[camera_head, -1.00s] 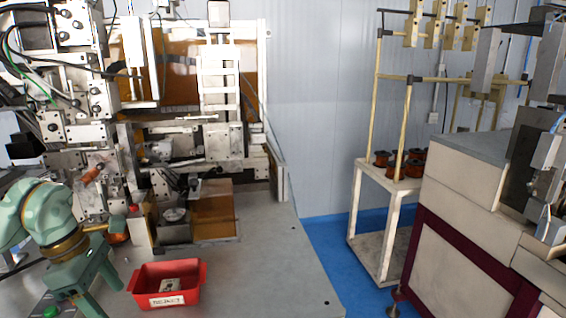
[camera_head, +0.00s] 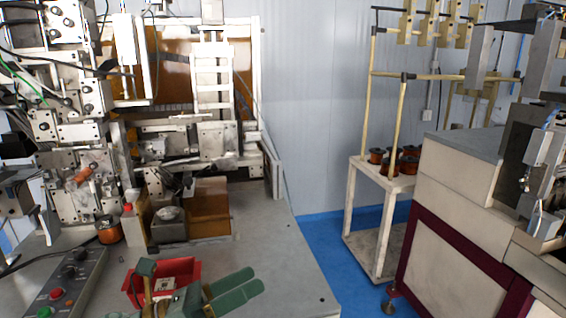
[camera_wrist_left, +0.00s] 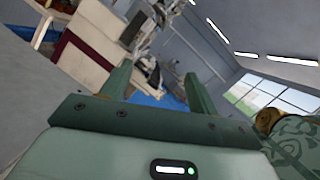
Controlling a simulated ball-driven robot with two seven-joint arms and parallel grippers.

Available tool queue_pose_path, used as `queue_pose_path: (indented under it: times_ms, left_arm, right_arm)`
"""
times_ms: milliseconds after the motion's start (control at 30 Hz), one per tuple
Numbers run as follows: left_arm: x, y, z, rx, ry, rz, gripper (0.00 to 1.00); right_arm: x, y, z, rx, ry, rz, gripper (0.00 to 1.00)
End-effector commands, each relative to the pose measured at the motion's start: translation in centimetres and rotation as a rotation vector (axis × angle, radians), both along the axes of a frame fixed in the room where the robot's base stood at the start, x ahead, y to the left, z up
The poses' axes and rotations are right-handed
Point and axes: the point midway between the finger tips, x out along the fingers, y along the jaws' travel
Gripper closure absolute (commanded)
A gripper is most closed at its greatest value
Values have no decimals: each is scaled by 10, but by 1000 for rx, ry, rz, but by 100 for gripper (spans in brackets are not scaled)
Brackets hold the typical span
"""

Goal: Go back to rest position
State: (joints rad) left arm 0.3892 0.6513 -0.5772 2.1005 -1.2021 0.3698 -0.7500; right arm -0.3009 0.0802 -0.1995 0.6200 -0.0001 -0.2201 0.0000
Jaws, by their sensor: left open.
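My left gripper (camera_head: 257,279) is low in the head view, in front of and to the right of the red bin (camera_head: 186,268). Its two green fingers point to the right and are empty. In the left wrist view the same gripper (camera_wrist_left: 155,80) shows its fingers spread wide with nothing between them. Part of my green arm covers some of the red bin. My right gripper is not in view.
The coil winder (camera_head: 85,185) stands at the left, with a control panel (camera_head: 65,285) at the lower left. A copper spool (camera_head: 109,229) is nearby. The grey table (camera_head: 285,275) is clear to the right. A white cart (camera_head: 367,215) and beige cabinet (camera_head: 455,190) stand farther right.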

Motion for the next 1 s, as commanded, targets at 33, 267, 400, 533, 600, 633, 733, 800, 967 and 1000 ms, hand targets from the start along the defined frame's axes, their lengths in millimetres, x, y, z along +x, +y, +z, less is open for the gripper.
queue_pose_path:
  times_ms: [33, 267, 400, 533, 600, 633, 733, 800, 967, 1000]
  left_arm:
    - [4, 10, 4, -178, 116, 99, 39]
    - [10, 133, -74, -903, 767, 740, 39]
    - [-34, 184, -149, -1118, 1057, 1078, 39]
    - [-81, 209, -196, -1213, 1231, 1315, 39]
    - [-107, 217, -215, -1243, 1305, 1428, 39]
    - [-118, 220, -222, -1255, 1334, 1473, 39]
    - [-155, 229, -242, -1276, 1421, 1622, 39]
    - [-181, 233, -253, -1284, 1476, 1724, 39]
    - [-174, 219, -322, -1259, 1585, 1723, 39]
    - [-175, 215, -341, -1255, 1616, 1724, 39]
  right_arm:
    - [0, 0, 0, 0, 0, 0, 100]
    - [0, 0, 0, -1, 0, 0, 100]
    - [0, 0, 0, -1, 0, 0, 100]
    - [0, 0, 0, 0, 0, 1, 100]
    - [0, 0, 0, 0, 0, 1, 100]
    - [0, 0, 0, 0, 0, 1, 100]
    - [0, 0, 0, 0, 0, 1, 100]
    - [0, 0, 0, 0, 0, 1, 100]
    - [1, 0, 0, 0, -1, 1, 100]
    - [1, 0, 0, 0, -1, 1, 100]
